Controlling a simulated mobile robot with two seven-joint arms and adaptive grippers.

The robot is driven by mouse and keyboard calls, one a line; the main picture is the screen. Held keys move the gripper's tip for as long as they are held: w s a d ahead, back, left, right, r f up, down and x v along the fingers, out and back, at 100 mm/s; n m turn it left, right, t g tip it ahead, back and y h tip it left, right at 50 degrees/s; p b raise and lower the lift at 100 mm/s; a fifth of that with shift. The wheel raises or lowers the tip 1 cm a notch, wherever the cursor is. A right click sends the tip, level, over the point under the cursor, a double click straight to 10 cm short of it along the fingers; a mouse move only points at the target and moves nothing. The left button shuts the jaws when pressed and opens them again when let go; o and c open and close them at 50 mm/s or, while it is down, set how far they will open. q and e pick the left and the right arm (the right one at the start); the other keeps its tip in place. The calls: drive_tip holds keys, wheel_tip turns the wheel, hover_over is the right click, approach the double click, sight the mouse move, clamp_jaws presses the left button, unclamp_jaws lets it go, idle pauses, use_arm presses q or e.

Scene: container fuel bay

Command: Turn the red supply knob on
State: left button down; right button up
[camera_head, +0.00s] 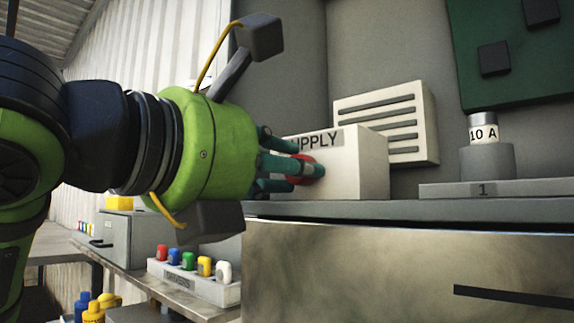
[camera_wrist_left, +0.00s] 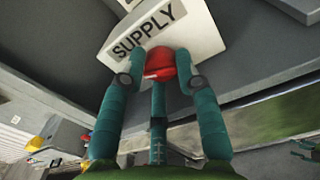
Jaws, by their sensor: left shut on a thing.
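The red supply knob (camera_wrist_left: 160,62) sits on the front of a white box labelled SUPPLY (camera_head: 345,165). In the head view the red knob (camera_head: 298,172) is partly hidden behind my fingers. My left gripper (camera_head: 305,168) has its teal fingers closed around the knob. In the left wrist view the fingers of my left gripper (camera_wrist_left: 160,75) touch the knob from both sides, with a third finger below it. The SUPPLY box also shows in the left wrist view (camera_wrist_left: 195,35), tilted in the picture.
The box stands on a grey shelf (camera_head: 420,208) with a vented white panel (camera_head: 387,120) behind it. A cylinder marked 10 A (camera_head: 484,133) stands at right. Below left, a white rack (camera_head: 205,287) holds several coloured fuses beside a grey box (camera_head: 130,240).

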use_arm(q)
drive_tip(key=shift+r+m, duration=0.25)
drive_tip(key=shift+m, duration=1.05)
drive_tip(key=shift+s+m, duration=0.1)
drive_tip(key=shift+m, duration=2)
drive_tip(key=c, duration=1.2)
unclamp_jaws()
drive_tip(key=shift+d+f, duration=0.1)
drive_tip(key=v, duration=1.2)
drive_tip(key=shift+f, duration=0.25)
